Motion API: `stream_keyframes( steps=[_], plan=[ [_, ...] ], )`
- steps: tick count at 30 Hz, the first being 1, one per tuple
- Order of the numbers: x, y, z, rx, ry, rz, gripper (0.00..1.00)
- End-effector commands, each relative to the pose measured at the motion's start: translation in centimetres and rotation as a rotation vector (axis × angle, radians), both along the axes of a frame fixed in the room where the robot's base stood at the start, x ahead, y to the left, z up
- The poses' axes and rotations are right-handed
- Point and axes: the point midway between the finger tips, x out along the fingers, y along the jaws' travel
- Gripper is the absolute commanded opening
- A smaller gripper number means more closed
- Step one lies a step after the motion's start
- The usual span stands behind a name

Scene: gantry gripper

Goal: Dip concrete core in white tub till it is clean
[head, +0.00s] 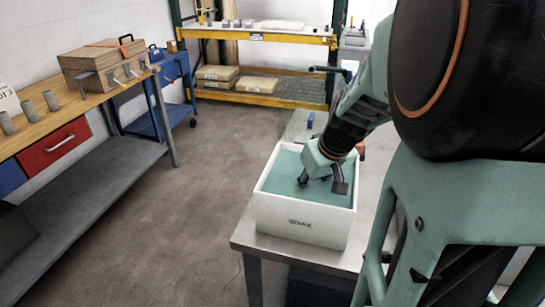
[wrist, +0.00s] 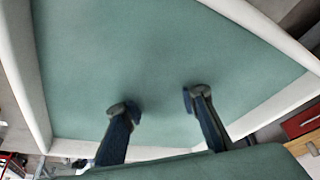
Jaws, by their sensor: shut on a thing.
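The white tub (head: 280,208) stands on a metal table and holds opaque green-blue liquid (head: 283,172). My gripper (head: 322,183) points down into the tub, its fingers at the liquid's surface. In the wrist view my two fingertips (wrist: 154,102) stand apart over the green surface, with the tub's pale walls (wrist: 22,75) around. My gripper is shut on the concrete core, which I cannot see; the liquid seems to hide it. How clean it is cannot be told.
Three grey cylinders (head: 28,109) stand on the wooden bench (head: 75,106) at left, near a wooden case (head: 105,63). A yellow-and-green shelf rack (head: 258,38) stands at the back. The floor between is clear.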

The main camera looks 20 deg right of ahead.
Motion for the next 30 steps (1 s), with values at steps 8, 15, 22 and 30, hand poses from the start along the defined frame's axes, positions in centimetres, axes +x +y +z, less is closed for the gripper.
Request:
stream_keyframes(
  steps=[8, 15, 22, 30],
  plan=[
    [0.0, 0.0, -0.2, -0.001, -0.002, 0.0, 0.0],
    [0.1, 0.0, 0.1, -0.001, -0.002, 0.0, 0.0],
    [0.1, 0.0, 0.7, -0.001, -0.002, 0.0, 0.0],
    [0.0, 0.0, 0.8, -0.001, -0.002, 0.0, 0.0]
  ],
)
